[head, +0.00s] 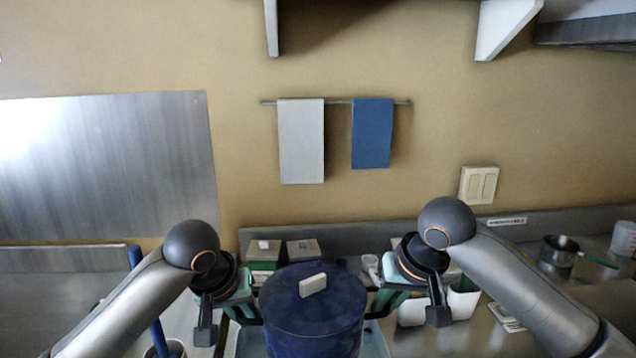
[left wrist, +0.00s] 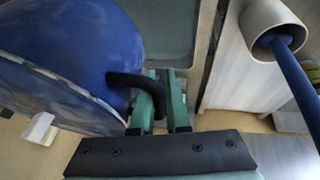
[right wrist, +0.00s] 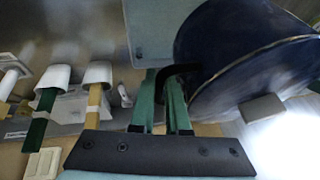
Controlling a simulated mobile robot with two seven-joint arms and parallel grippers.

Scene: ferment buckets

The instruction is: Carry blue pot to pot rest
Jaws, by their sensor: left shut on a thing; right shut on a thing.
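The blue pot (head: 312,325) is upright in the middle of the head view, with its blue lid on and a pale block-shaped knob on top. My left gripper (left wrist: 162,100) is shut on the pot's black left handle (left wrist: 128,80). My right gripper (right wrist: 165,90) is shut on the black right handle (right wrist: 185,70). A pale blue-grey tray-like surface (head: 375,342) shows below and beside the pot. I cannot tell whether it is the pot rest, or whether the pot touches it.
Small boxes (head: 302,250) stand behind the pot, against the wall. A white container with a blue stick (left wrist: 272,25) is at the left. White containers (head: 463,302) stand at the right, and a saucepan with a green handle (head: 560,252) is farther right.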

